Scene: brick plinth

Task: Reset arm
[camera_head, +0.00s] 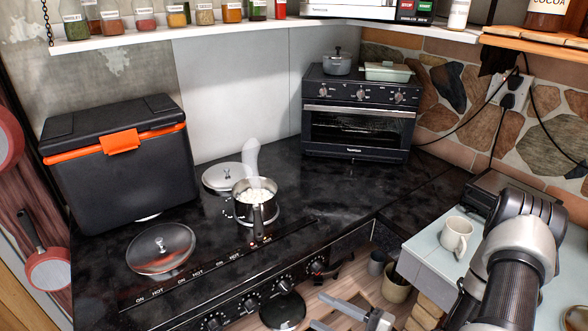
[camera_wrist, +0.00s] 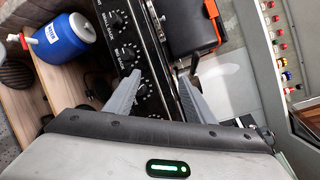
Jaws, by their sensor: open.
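My gripper (camera_head: 336,316) shows at the bottom edge of the head view, low in front of the stove's knob panel. Its two grey fingers stand apart with nothing between them. In the wrist view, the open fingers (camera_wrist: 158,98) point toward the stove front with its black knobs (camera_wrist: 125,55). My arm comes in from the lower right of the head view, beside the pale counter with a white mug (camera_head: 456,236). Part of the gripper is cut off by the lower frame edge.
A saucepan with white contents (camera_head: 242,209) stands on the black stove (camera_head: 300,205). A black box with an orange latch (camera_head: 118,165) stands left, a toaster oven (camera_head: 358,115) behind. A blue jug (camera_wrist: 68,38) is on a wooden surface. A spice shelf (camera_head: 200,32) runs above.

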